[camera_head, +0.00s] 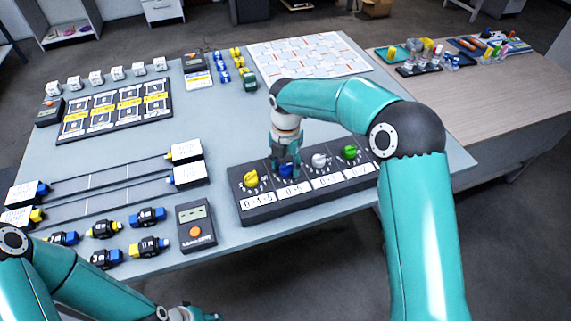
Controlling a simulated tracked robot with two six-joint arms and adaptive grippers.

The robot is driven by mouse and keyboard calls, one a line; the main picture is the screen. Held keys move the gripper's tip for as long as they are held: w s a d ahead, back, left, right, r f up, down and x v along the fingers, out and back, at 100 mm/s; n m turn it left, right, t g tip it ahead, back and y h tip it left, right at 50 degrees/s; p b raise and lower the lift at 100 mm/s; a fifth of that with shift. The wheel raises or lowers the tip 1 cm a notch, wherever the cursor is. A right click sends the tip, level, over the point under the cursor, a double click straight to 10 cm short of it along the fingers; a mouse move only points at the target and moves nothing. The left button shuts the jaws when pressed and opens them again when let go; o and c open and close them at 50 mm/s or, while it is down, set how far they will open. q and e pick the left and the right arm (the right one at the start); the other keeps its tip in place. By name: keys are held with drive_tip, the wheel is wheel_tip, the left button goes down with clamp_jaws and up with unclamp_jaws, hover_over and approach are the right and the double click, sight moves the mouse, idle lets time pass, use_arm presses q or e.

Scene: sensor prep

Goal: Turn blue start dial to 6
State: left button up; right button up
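The dial box (262,209) is a dark block near the table's front edge with a row of dials and white number labels. The blue dial (286,171) is second from the left, between the yellow dial (251,179) and the white dial (319,160); a green dial (349,152) is at the right end. My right gripper (286,166) points down over the blue dial, its fingers around it. Whether they grip it is too small to tell. The fingers partly hide the dial, and its setting cannot be read. My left gripper (190,314) is low at the bottom edge, mostly cut off.
A handheld meter (195,228) with an orange button stands left of the dial box. Several blue and yellow connectors (148,217) lie further left. A panel with cards (117,109) and a white patterned board (310,58) are behind. The mid-table is fairly clear.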

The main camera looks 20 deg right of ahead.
drive_tip(key=c, duration=0.8)
